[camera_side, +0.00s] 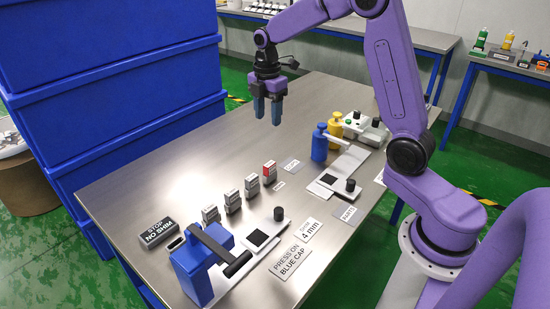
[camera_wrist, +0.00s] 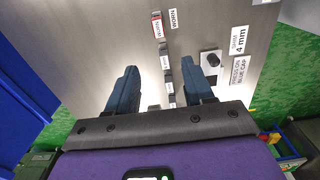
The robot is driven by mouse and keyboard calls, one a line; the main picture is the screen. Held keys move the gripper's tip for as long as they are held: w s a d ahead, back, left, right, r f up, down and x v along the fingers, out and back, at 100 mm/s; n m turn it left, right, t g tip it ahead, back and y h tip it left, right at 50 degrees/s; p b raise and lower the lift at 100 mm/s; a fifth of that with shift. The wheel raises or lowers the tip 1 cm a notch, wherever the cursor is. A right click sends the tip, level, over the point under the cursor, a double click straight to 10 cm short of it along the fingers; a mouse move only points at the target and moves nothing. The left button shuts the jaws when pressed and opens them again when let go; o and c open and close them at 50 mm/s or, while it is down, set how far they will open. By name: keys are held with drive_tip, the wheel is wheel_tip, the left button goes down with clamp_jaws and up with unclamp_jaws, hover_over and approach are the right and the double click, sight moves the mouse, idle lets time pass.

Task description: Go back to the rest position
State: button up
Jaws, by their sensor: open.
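My gripper (camera_side: 268,108) hangs over the far part of the metal table (camera_side: 180,160) in the side view, fingers pointing down. It is well above the surface and touches nothing. In the wrist view its two blue fingers (camera_wrist: 170,70) stand wide apart with nothing held between them. The row of small grey blocks, one with a red top (camera_side: 269,171), stands on the table nearer the side camera. The red-topped block also shows in the wrist view (camera_wrist: 157,27).
A blue press with a black lever (camera_side: 195,270) stands at the near edge beside a "STOP NO SHIM" block (camera_side: 157,233). Blue (camera_side: 319,143) and yellow (camera_side: 335,125) bottles stand to the right. Stacked blue crates (camera_side: 115,100) rise at the left. The far-left tabletop is clear.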

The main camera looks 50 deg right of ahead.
drive_tip(key=s+a+r+m, duration=0.2)
drive_tip(key=s+a, duration=0.9)
drive_tip(key=s, duration=0.3)
drive_tip(key=s+f+m, duration=0.2)
drive_tip(key=s+m, duration=0.1)
drive_tip(key=s, duration=1.6)
drive_tip(key=shift+s+d, duration=0.2)
